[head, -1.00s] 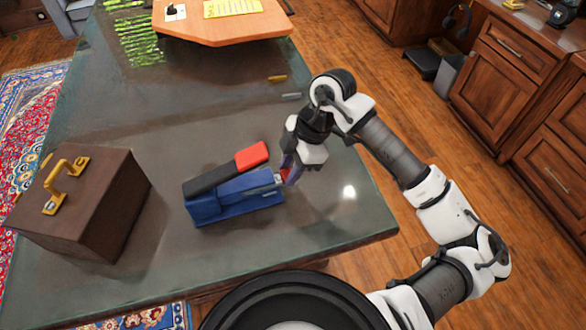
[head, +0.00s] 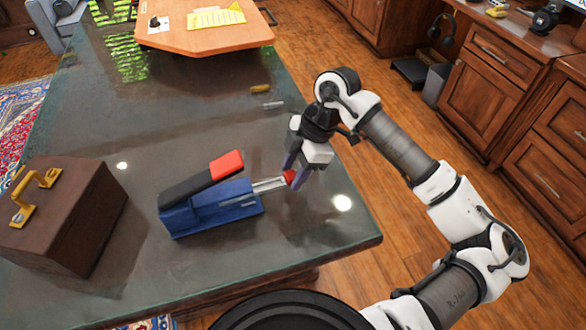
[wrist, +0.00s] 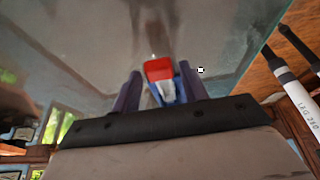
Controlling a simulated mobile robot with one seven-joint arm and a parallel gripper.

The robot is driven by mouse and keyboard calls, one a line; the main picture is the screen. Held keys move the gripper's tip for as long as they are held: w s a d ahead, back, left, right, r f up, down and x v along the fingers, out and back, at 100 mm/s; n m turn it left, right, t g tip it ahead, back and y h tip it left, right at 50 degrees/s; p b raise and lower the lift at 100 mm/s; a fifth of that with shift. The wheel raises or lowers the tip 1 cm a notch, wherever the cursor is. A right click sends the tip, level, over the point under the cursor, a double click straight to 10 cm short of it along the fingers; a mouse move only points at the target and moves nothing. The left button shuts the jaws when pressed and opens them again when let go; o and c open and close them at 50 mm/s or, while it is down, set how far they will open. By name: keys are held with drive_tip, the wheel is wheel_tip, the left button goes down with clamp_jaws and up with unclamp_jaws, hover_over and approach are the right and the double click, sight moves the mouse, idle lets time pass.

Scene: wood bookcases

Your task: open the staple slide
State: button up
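The blue stapler (head: 215,207) stands on the dark table, its black top arm (head: 190,188) with a red end tilted up. The silver staple slide (head: 268,185) sticks out from its right end and has a small red tip (head: 290,177). My gripper (head: 295,172) is at that tip, its purple fingers apart. Contact with the fingers cannot be made out.
A brown case (head: 65,215) with a yellow handle stands left of the stapler. A wooden board (head: 215,30) with a yellow note is at the far end. Small yellow and grey pieces lie behind the stapler. The table's right edge is near my gripper.

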drive_tip(key=shift+o, duration=0.7)
drive_tip(key=shift+d+r, duration=0.15)
drive_tip(key=b+v, duration=0.1)
drive_tip(key=v, duration=1.2)
drive_tip(key=shift+r, duration=0.25)
